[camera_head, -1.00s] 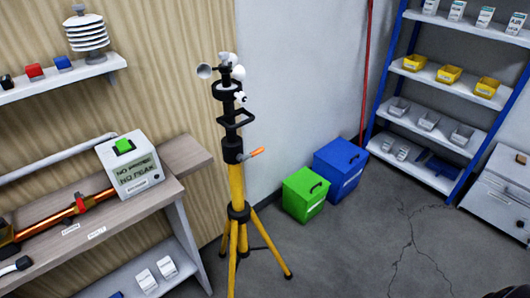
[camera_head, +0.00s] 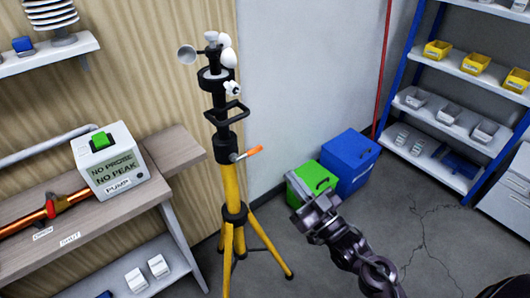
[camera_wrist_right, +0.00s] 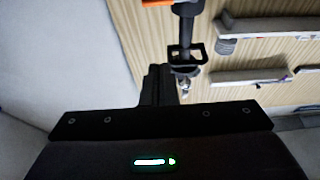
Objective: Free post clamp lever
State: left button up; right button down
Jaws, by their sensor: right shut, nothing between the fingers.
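A yellow tripod (camera_head: 231,190) with a black upper post stands upright by the wood-panelled wall. Its clamp lever (camera_head: 248,153) has an orange handle and sticks out to the right from a black collar. A square black handle (camera_head: 228,114) and a cup sensor head (camera_head: 211,55) sit above it. My right gripper (camera_head: 312,216) is shut and empty, to the right of and below the lever, apart from it. In the right wrist view, the gripper's fingers (camera_wrist_right: 158,84) are together, and the orange lever (camera_wrist_right: 158,3) shows at the top edge, upside down. My left gripper is out of view.
A bench with a white pump box (camera_head: 108,160) stands left of the tripod. A green box (camera_head: 313,177) and a blue box (camera_head: 350,160) sit on the floor behind my right arm. A blue-framed shelf (camera_head: 448,120) stands at the right. Space between lever and gripper looks clear.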

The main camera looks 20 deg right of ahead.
aim_at(247, 153)
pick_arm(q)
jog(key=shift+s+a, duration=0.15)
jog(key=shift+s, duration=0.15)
